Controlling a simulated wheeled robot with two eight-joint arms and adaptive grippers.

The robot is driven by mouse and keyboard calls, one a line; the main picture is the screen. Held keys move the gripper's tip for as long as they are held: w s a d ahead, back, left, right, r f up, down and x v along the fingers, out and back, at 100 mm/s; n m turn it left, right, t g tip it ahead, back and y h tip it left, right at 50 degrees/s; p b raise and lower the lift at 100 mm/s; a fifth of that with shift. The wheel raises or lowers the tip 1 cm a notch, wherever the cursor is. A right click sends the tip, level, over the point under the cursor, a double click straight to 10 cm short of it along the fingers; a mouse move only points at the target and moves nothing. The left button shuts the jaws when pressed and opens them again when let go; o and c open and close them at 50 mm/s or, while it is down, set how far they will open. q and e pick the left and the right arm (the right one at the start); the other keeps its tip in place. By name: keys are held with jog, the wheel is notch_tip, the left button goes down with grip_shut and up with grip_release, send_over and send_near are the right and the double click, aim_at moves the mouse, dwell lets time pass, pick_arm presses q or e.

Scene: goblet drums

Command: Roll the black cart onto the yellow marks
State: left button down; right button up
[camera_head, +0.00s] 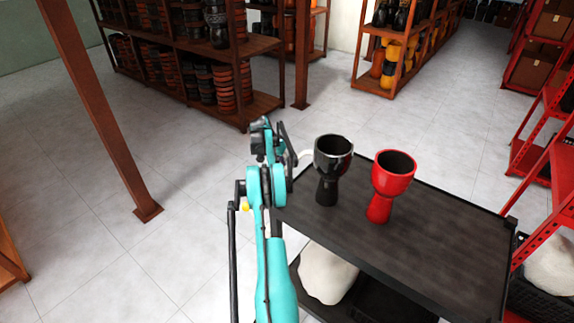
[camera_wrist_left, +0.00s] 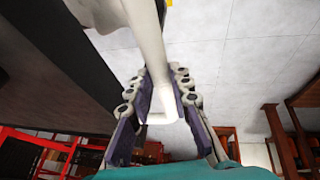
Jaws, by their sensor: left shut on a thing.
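The black cart (camera_head: 440,215) stands at centre right in the head view, with a flat dark top and a lower shelf. A black goblet drum (camera_head: 327,188) and a red goblet drum (camera_head: 392,182) stand upright on its top. My left gripper (camera_head: 292,153) is at the cart's far left corner. In the left wrist view the gripper (camera_wrist_left: 160,95) is shut on the cart's white handle (camera_wrist_left: 152,45). A small yellow patch (camera_head: 245,207) shows beside my arm, mostly hidden; yellow also shows at the top edge of the wrist view (camera_wrist_left: 168,3). My right gripper is out of view.
A white sack (camera_head: 325,275) lies on the cart's lower shelf. A brown post (camera_head: 100,120) stands at the left. Wooden drum shelves (camera_head: 250,108) stand at the back, and red racks (camera_head: 545,195) at the right. The tiled floor (camera_head: 190,170) left of the cart is clear.

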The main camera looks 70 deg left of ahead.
pick_arm(q)
jog(key=c, duration=1.4)
grip_release()
jog(key=shift+o, duration=0.2)
jog(key=v, duration=1.2)
